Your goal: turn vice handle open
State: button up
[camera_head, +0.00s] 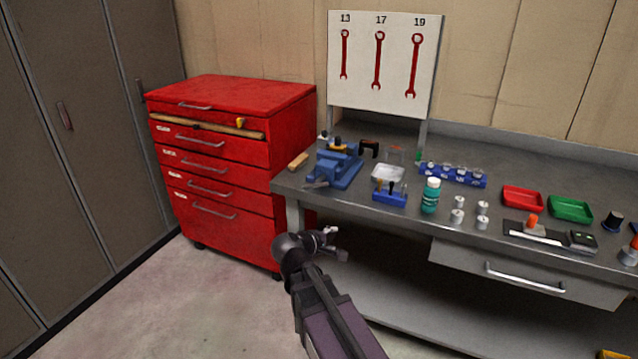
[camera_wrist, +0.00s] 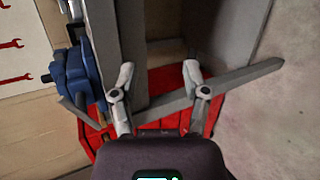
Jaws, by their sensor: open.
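The blue vice (camera_head: 338,168) stands at the left front corner of the workbench. A thin grey bar that looks like its handle (camera_head: 316,184) sits low at its front. My gripper (camera_head: 328,237) is in front of the bench, below and apart from the vice. In the wrist view my gripper (camera_wrist: 158,70) has its two fingers spread, with nothing held between them. The vice (camera_wrist: 80,75) shows at the left there, outside the fingers. A grey bar (camera_wrist: 78,112) beside it may be the handle.
The red drawer cabinet (camera_head: 220,125) stands left of the workbench (camera_head: 400,222). Several bottles, tins, trays and tools lie on the bench top right of the vice. A wrench board (camera_head: 397,70) stands behind. The floor (camera_head: 215,310) in front is clear.

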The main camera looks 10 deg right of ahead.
aim_at(314, 186)
jog(key=w+a+r+n+t+h, duration=0.1)
jog(key=w+a+r+n+t, duration=0.4)
jog(key=a+r+n+t, duration=0.1)
notch_tip(314, 186, up, 3)
jog(key=a+n, duration=0.1)
jog(key=a, duration=0.1)
jog(key=shift+a+f+n+t, duration=0.2)
jog(key=shift+a+n+t, duration=0.1)
jog(key=shift+n, duration=0.1)
jog(key=shift+w+d, duration=0.15)
jog(key=shift+w, duration=0.05)
jog(key=x, duration=1.3)
jog(key=shift+w+d, duration=0.1)
jog(key=shift+w, duration=0.1)
grip_shut()
